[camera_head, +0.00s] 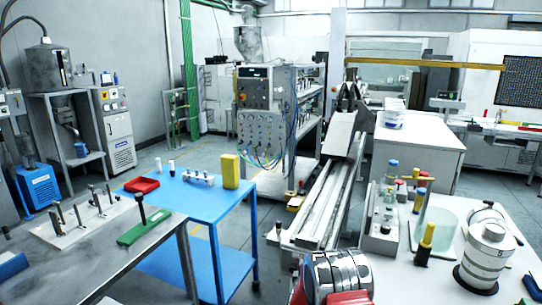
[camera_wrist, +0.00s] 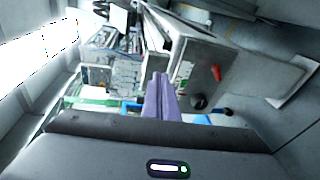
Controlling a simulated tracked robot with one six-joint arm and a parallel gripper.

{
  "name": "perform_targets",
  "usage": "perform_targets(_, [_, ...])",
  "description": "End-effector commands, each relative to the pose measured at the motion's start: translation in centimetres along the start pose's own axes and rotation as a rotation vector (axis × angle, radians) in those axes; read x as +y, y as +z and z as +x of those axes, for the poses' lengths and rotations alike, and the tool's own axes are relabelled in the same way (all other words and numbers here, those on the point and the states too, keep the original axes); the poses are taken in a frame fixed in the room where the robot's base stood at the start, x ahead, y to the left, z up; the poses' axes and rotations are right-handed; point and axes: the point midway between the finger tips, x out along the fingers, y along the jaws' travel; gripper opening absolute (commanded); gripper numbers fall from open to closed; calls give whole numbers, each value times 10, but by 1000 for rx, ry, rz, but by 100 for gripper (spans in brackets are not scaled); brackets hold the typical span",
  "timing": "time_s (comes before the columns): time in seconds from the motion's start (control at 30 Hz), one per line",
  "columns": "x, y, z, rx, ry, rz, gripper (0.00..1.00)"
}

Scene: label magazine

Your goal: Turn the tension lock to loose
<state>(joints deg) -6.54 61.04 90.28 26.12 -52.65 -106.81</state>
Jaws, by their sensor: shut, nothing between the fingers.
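My gripper shows in the wrist view as two purple fingers (camera_wrist: 159,92), shut together with nothing between them. Beyond the fingers, a grey metal box (camera_wrist: 190,65) carries a red lever (camera_wrist: 187,72) and a black knob (camera_wrist: 198,101). The fingers are left of both in the picture and look apart from them. I cannot tell whether the red lever or the black knob is the tension lock, and no loose mark is readable. My gripper cannot be made out clearly in the head view.
In the head view, a blue table (camera_head: 205,196) holds a red tray (camera_head: 142,185) and a yellow block (camera_head: 230,171). A control cabinet (camera_head: 268,100) with hoses stands behind. A white bench (camera_head: 405,260) at right carries bottles and a white canister (camera_head: 490,250). Floor shows between the stations.

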Motion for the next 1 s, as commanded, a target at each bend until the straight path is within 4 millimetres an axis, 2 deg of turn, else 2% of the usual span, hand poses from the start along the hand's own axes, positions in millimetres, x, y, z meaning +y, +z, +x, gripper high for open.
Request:
perform_targets(0.03, [-15,1,2,-12,9,-32,0])
perform_targets(0.1, [-31,3,4,-31,28,-80,0])
perform_targets(0.53, [-126,19,-3,-160,122,-366,0])
perform_targets(0.73, [-143,24,-8,-192,140,-428,0])
perform_targets(1.0, [-144,25,-8,-194,141,-433,0])
